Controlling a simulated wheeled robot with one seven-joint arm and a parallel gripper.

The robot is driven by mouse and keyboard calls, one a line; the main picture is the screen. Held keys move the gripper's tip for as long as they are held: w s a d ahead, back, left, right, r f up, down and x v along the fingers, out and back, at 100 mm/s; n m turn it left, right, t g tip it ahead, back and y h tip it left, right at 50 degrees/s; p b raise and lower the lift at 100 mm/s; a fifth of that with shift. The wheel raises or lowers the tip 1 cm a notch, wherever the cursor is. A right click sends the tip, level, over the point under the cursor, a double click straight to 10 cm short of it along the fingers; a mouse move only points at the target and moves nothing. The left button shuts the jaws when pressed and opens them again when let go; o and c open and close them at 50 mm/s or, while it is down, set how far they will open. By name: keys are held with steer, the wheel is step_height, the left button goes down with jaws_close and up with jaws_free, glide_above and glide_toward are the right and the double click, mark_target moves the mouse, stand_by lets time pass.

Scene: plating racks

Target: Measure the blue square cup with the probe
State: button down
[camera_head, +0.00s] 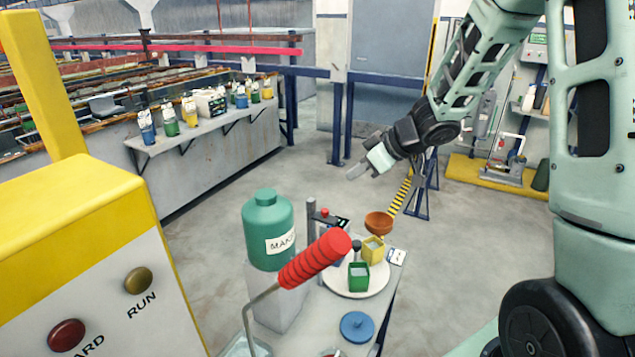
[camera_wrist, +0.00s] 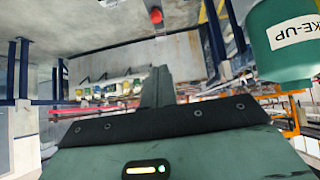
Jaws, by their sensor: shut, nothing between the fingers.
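My gripper (camera_head: 353,173) is raised over open floor, behind and above the small cart, shut and empty. Its closed fingers also show in the wrist view (camera_wrist: 156,88). On the cart a white round plate (camera_head: 372,285) carries a green square cup (camera_head: 358,276) and a yellow square cup (camera_head: 373,250). A bit of blue (camera_head: 338,262) beside them, mostly hidden by the red handle, may be the blue square cup. A grey post with a dark, red-topped device (camera_head: 325,216) stands behind the plate; I cannot tell whether the probe is there.
A green MAKE-UP jug (camera_head: 267,232) stands on the cart's left. A red-handled tool (camera_head: 315,259) crosses the foreground. A brown funnel (camera_head: 379,222) and a blue lid (camera_head: 357,326) are near the plate. A wall ledge (camera_head: 205,126) holds several coloured containers. Floor around the cart is clear.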

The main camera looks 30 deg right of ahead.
steer(key=b, duration=0.1)
glide_above(331, 219)
step_height(331, 219, down, 7)
steer(key=shift+s+d+r, duration=0.15)
step_height(331, 219, down, 3)
steer(key=shift+r, duration=0.2)
steer(key=shift+w+f, duration=0.2)
steer(key=shift+f, duration=0.6)
